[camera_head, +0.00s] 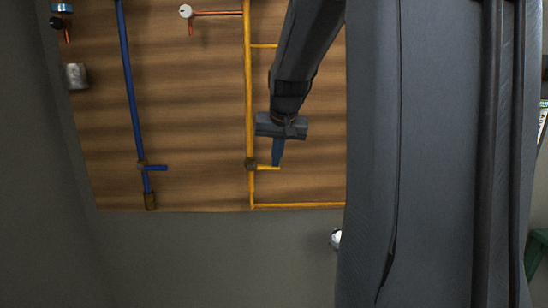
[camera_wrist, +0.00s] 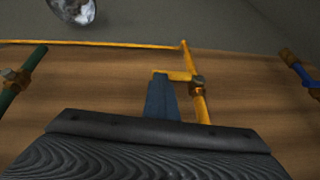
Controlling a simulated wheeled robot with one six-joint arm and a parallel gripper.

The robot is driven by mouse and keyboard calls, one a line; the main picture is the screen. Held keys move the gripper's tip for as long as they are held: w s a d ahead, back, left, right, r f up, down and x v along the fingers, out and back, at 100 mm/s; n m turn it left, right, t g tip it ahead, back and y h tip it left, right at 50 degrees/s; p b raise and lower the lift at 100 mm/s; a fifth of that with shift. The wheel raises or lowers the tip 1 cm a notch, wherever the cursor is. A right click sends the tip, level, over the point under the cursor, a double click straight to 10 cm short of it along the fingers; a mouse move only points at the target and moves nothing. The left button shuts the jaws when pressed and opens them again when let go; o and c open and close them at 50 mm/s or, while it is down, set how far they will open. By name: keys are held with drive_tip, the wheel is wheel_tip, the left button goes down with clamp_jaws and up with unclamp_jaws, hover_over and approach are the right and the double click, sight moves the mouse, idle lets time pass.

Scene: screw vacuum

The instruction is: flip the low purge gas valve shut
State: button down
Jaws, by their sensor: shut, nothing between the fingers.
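A valve (camera_head: 251,163) with a brass-brown body sits low on the upright yellow pipe (camera_head: 248,100). No label is readable; I take it as the low purge gas valve. Its yellow lever (camera_head: 268,168) sticks out to the right, roughly square across the pipe. In the wrist view the valve body (camera_wrist: 197,84) is right of my fingers and the lever (camera_wrist: 174,75) runs left from it. My gripper (camera_head: 277,164) is shut and empty, its fingertips at the lever's free end. The fingertips (camera_wrist: 160,78) overlap the lever there; I cannot tell whether they touch it.
A blue pipe (camera_head: 126,70) with its own lever (camera_head: 155,168) stands to the left. A yellow pipe (camera_head: 300,206) runs along the panel's bottom edge. A green pipe (camera_wrist: 20,82) shows at the wrist view's left. A shiny round object (camera_wrist: 75,10) lies beyond the panel. The wooden panel (camera_head: 195,110) is bare between pipes.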

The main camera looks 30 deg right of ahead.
drive_tip(key=shift+s+f, duration=0.35)
drive_tip(key=shift+f, duration=0.35)
drive_tip(key=s+d+r, duration=0.4)
drive_tip(key=s+r, duration=0.4)
drive_tip(key=r, duration=0.1)
drive_tip(key=shift+s, duration=0.15)
drive_tip(key=shift+d, duration=0.1)
idle(0.5)
drive_tip(key=s+a+f+n+g+y, duration=0.1)
drive_tip(key=s+a+f, duration=0.4)
drive_tip(key=a+f, duration=0.9)
drive_tip(key=s+a+f+n+g+y+b, duration=0.1)
drive_tip(key=s+a+f+n, duration=0.3)
drive_tip(key=a+f, duration=0.9)
drive_tip(key=shift+s+a+f+n+g, duration=0.4)
drive_tip(key=shift+n+g, duration=0.5)
